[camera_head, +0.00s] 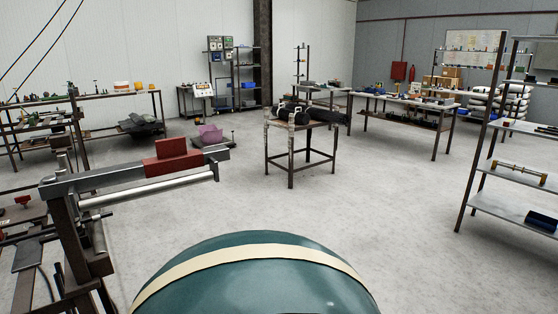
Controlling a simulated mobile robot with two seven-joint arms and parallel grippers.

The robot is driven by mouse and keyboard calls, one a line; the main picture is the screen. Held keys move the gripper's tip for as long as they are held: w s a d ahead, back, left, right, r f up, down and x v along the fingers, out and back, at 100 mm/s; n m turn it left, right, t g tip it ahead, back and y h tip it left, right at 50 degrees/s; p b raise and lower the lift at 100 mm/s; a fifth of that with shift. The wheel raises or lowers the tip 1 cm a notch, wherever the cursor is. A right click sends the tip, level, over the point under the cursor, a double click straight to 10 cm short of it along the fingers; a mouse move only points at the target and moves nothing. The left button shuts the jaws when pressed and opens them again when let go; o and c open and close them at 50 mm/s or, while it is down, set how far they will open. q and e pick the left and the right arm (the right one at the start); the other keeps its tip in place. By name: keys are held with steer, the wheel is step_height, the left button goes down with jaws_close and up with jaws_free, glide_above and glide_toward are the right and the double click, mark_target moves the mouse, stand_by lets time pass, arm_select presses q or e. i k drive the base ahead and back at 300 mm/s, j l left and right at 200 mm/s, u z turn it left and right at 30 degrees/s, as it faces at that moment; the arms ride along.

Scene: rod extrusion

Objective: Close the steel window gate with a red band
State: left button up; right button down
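I cannot clearly make out a steel window gate with a red band. A dark steel frame (62,190) stands at the left, with a grey rail reaching right. A red upright plate (172,148) and a flatter red block (165,167) sit on this rail. A pale round bar (145,188) runs just below it. I cannot tell whether these red parts belong to the gate. Neither of my grippers is in view.
A rounded teal surface with a cream band (258,258) fills the bottom middle; I cannot tell what it belongs to. A small table (300,156) with dark cylinders stands mid-room. A metal shelf (518,205) stands right. Concrete floor between is clear.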

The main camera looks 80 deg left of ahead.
mark_target(173, 156)
steer(key=u, duration=1.75)
